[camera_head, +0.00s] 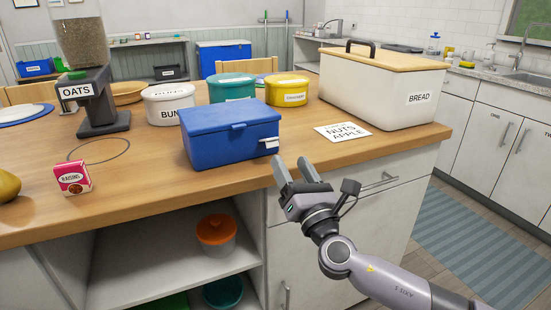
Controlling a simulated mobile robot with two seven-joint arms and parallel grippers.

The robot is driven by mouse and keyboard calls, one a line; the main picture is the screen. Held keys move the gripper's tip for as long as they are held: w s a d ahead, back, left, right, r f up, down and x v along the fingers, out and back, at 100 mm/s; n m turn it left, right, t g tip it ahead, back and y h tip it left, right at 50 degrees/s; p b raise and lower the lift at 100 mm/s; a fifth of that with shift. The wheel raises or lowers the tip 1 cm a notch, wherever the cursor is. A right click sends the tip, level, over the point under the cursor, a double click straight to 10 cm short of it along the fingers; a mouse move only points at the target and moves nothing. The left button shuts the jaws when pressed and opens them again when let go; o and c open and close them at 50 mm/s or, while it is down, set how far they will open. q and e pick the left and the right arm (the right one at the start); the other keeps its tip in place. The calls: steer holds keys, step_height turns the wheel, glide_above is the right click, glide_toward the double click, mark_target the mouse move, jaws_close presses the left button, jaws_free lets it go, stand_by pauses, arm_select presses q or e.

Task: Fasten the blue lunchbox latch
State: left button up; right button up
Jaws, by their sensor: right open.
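The blue lunchbox (222,143) stands on the wooden counter near its front edge, with its lid down. A small white latch (268,144) shows at the lunchbox's right end, just below the lid line. It seems to stick out a little, but it is too small to tell its exact position. My right gripper (292,164) is open and empty. Its fingertips point up and lie just below and right of the latch in the picture, with a visible gap between them and it. My left gripper is out of view.
On the wooden counter (130,178), a large bread box (375,95) and a printed note (343,132) are right of the lunchbox. Canisters (233,88) stand behind it. The oats dispenser (100,110) and raisins box (74,178) are left. Drawer fronts lie below the gripper.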

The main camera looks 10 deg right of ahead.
mark_target(273, 146)
steer(key=shift+w+a+r+n+y+b, duration=0.1)
steer(key=shift+w+a+r+n+y, duration=0.15)
steer(key=shift+w+a+n, duration=0.45)
steer(key=shift+w+a+r+n+y+b, duration=0.1)
steer(key=shift+w+a+r+n+y, duration=0.15)
steer(key=shift+w+n, duration=0.75)
steer(key=shift+w+a+r+n+y+b, duration=0.1)
steer(key=shift+w+a+r+n+y, duration=0.3)
steer(key=shift+w, duration=0.75)
steer(key=shift+a+f, duration=0.1)
steer(key=shift+f, duration=0.05)
steer(key=c, duration=1.1)
steer(key=shift+o, duration=0.2)
